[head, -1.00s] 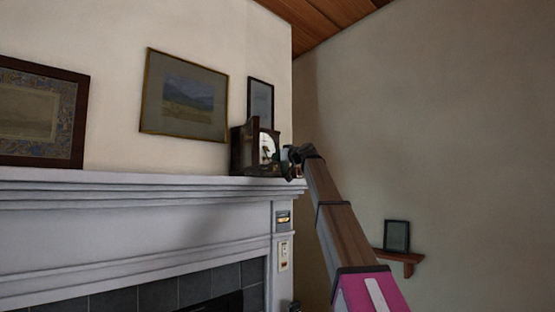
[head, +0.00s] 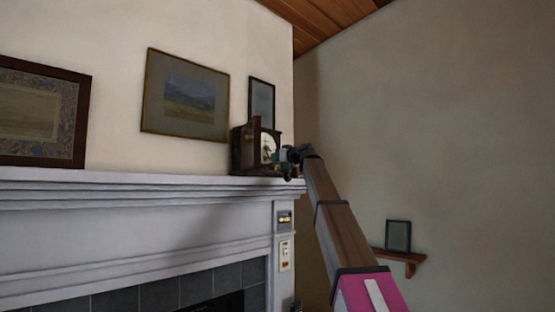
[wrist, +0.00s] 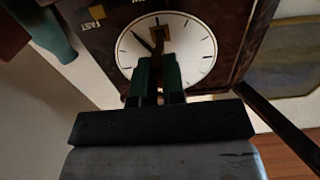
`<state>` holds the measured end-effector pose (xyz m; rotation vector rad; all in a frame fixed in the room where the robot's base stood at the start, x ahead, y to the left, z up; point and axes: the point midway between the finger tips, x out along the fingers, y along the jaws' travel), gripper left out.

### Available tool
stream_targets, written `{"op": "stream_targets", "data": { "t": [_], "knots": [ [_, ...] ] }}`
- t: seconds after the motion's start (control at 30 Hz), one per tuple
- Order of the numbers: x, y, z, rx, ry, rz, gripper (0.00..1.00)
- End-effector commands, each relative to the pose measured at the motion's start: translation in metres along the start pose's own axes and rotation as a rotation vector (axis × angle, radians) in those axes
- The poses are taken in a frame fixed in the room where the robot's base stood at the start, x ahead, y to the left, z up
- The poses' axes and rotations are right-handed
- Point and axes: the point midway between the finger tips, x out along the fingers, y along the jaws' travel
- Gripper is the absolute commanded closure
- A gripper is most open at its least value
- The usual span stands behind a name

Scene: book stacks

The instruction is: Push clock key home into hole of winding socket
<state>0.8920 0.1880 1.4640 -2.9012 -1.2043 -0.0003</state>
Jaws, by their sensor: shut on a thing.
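The clock (head: 243,150), dark brown wood with a white dial, stands at the right end of the mantel. Its dial (wrist: 190,50) with dark hands fills the upper middle of the wrist view. My gripper (wrist: 157,57) has green fingers close together in front of the dial, shut on the clock key. A small brass piece (wrist: 160,38) shows just past the fingertips, near the dial's centre. It lines up with the fingers, but I cannot tell key from winding socket there. The socket's hole is hidden. In the head view my gripper (head: 291,155) is at the clock's right side.
The white mantel (head: 150,185) runs beneath the clock. Framed pictures (head: 186,95) hang behind and to the left. A green object (wrist: 55,38) is near the clock at upper left in the wrist view. A small shelf (head: 405,256) is at lower right.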

Motion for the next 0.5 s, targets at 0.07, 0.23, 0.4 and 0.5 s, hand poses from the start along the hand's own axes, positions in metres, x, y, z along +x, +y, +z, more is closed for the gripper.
{"op": "stream_targets", "data": {
  "t": [0.07, 0.23, 0.4, 0.5],
  "knots": [
    [0.0021, 0.0002, -0.0002, 0.0, 0.0, 0.0, 1.0],
    [0.0057, 0.0002, -0.0003, 0.0, 0.0, 0.0, 1.0],
    [0.0093, 0.0002, -0.0004, 0.0, 0.001, 0.0, 1.0],
    [0.0114, 0.0002, -0.0004, 0.0, 0.001, 0.0, 1.0]
  ]
}}
